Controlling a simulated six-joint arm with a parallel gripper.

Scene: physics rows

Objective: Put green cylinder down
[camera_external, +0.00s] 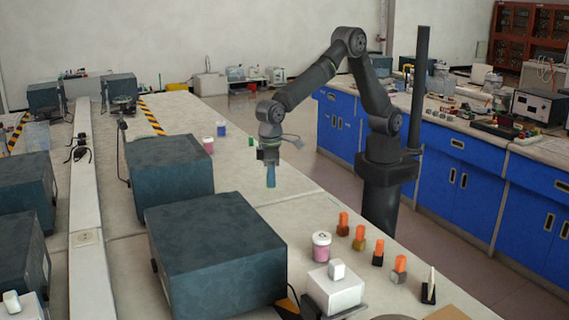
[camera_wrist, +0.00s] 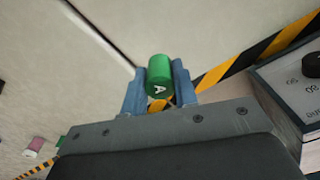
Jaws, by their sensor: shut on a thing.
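The green cylinder (camera_wrist: 158,72) is in the wrist view, with a white letter A on its end face. It sits between the two blue fingers of my gripper (camera_wrist: 160,88), which is shut on it. In the external view my gripper (camera_external: 270,175) points down over the bench.
Grey boxes (camera_external: 216,250) stand on the bench to the left. A pink-filled jar (camera_external: 321,246) and several orange-topped items (camera_external: 343,224) stand at the front right. A pink jar (camera_external: 208,145) and a blue one (camera_external: 221,129) stand farther back. The bench (camera_external: 240,172) around my gripper is clear.

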